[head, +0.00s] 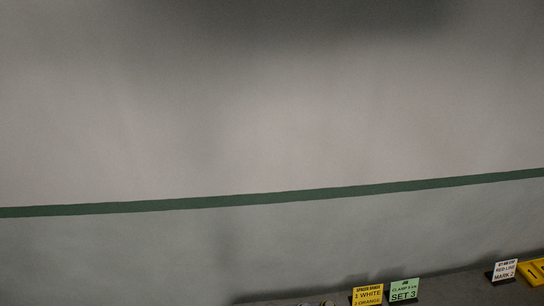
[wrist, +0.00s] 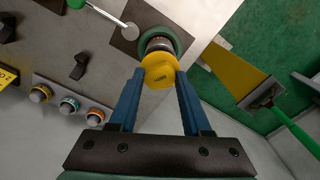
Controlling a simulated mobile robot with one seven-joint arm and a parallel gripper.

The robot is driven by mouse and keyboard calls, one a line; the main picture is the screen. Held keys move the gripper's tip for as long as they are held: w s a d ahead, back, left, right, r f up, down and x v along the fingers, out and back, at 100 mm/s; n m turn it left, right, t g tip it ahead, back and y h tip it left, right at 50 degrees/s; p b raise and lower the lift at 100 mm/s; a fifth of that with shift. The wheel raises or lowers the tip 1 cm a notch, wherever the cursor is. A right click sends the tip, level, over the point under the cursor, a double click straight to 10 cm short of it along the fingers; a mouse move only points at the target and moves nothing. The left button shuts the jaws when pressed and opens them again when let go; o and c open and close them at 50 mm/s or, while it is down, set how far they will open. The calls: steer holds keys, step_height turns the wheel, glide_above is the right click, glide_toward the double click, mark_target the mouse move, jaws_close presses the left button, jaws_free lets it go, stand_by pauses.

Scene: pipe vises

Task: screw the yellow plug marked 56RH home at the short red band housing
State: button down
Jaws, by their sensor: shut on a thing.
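In the wrist view my gripper (wrist: 160,75) has its two blue fingers closed on a yellow plug (wrist: 158,71). The plug's round face is toward the camera and carries small dark marking too small to read. Right behind the plug is a dark collar inside a green ring (wrist: 178,39), on a dark square plate. The plug overlaps the collar, and I cannot tell how far it sits in. I see no red band on this fitting. The head view shows neither my gripper nor the plug.
In the wrist view, several ringed knobs (wrist: 69,105) sit at left, below black handles (wrist: 78,67). In the head view, yellow (head: 368,294) and green (head: 404,290) signs stand by the wall.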

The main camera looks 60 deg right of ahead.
steer(key=shift+f+b, duration=0.9)
steer(key=shift+f, duration=0.75)
stand_by(0.9)
steer(key=shift+c, duration=1.4)
jaws_free()
steer(key=shift+r, duration=0.15)
step_height(320, 180, up, 13)
steer(key=b, duration=0.1)
steer(key=shift+b, duration=0.35)
